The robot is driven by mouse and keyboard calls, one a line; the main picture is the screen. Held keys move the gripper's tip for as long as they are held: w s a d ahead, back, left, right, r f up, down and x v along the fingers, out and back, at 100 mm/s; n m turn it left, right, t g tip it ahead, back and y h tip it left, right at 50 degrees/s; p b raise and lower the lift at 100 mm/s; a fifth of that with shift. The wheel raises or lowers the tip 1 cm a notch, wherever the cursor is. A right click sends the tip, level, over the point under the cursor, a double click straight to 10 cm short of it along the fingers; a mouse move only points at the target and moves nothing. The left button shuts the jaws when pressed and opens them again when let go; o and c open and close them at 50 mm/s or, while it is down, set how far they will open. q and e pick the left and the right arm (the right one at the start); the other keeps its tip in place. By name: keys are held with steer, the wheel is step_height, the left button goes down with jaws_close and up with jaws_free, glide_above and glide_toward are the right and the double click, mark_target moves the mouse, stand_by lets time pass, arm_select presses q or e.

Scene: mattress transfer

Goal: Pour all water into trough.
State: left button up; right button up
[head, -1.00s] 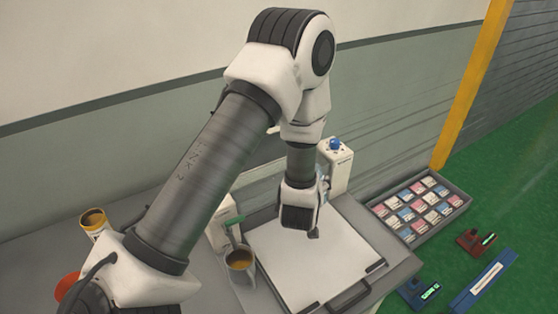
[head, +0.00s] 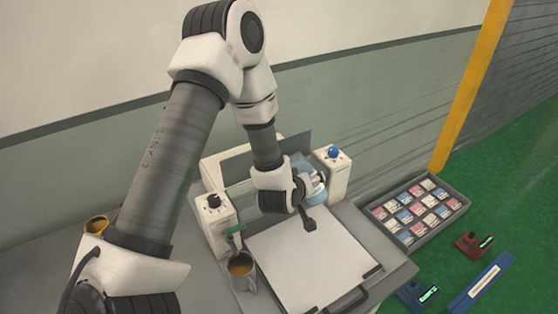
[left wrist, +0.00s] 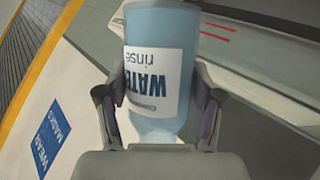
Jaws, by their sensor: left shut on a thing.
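A light-blue bottle with a white label reading "WATER rinse" (left wrist: 158,45) is between the two fingers of my left gripper (left wrist: 160,105) in the left wrist view. The label lettering is upside down there. In the head view my left gripper (head: 302,192) is shut on the bottle (head: 320,190), beside the right post of the white machine. The bottle's mouth and water level cannot be made out. The trough cannot be clearly told apart; the space between the machine's two posts is partly hidden by my arm. My right gripper is not in view.
The machine has a left post with a black knob (head: 214,202) and a right post with a blue knob (head: 334,153). A white board (head: 310,262) lies in front. A mug (head: 242,270) stands left of it, a yellow cup (head: 96,225) farther left. A tray of packets (head: 450,209) lies right.

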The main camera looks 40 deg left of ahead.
arm_select(q)
steer(key=shift+s+a+r, duration=0.1)
steer(key=shift+a+r, duration=0.05)
steer(key=shift+r, duration=0.1)
steer(key=shift+f, duration=0.15)
steer(key=shift+n+h, duration=0.4)
stand_by(0.4)
steer(key=shift+f, duration=0.1)
steer(key=shift+w+d+f+n+h+b, duration=0.2)
steer(key=shift+d+f+n+h+b, duration=0.15)
steer(key=shift+b, duration=0.2)
steer(key=shift+s+a+f+h, duration=0.15)
steer(key=shift+s+h, duration=0.1)
steer(key=shift+b, duration=0.35)
